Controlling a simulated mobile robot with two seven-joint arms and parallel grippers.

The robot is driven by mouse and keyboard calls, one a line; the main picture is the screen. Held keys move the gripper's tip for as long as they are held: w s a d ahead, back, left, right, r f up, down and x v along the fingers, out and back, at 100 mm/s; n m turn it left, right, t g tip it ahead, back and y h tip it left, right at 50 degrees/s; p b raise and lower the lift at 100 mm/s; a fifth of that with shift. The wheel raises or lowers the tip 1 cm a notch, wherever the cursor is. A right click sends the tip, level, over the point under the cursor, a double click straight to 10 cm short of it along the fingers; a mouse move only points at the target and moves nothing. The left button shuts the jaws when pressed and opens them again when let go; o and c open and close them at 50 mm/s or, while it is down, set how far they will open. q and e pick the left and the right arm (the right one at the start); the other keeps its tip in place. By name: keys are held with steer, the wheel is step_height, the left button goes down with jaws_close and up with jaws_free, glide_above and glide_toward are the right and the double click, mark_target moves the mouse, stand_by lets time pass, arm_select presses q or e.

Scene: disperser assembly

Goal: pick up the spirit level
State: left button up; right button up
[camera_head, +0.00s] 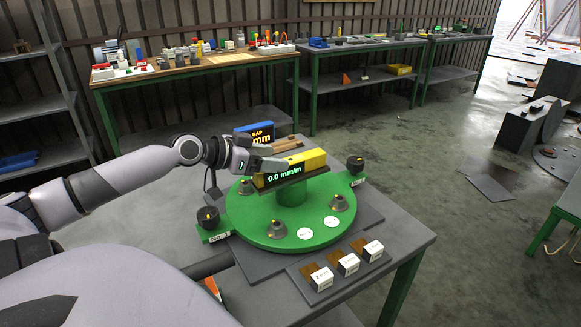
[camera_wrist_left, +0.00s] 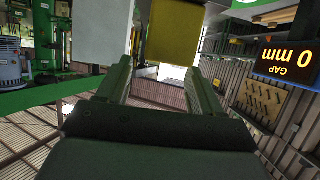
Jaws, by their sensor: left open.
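The spirit level (camera_head: 306,162) is a yellow bar with a dark front reading 0.0 mm/m. It rests on the central hub of the green disc (camera_head: 270,222). My left gripper (camera_head: 272,164) is open at the level's left end. In the left wrist view, its two fingers (camera_wrist_left: 160,88) point toward a yellow block (camera_wrist_left: 173,35), which looks like the level. A pale grey block (camera_wrist_left: 100,35) is beside it. I cannot tell whether the fingers touch the level. My right gripper is not in view.
Several dark cone-shaped fittings (camera_head: 338,203) stand on the disc. White blocks (camera_head: 348,264) with brown plates lie at the table's front right. A gap display (camera_head: 256,133) stands behind the level, and dark knobs (camera_head: 355,163) flank the disc. The floor at the right has free room.

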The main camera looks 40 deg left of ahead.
mark_target(290, 167)
arm_select(q)
steer(key=shift+x, duration=1.9)
steer(key=shift+s+f, duration=0.1)
steer(key=shift+f, duration=0.05)
steer(key=c, duration=1)
jaws_close()
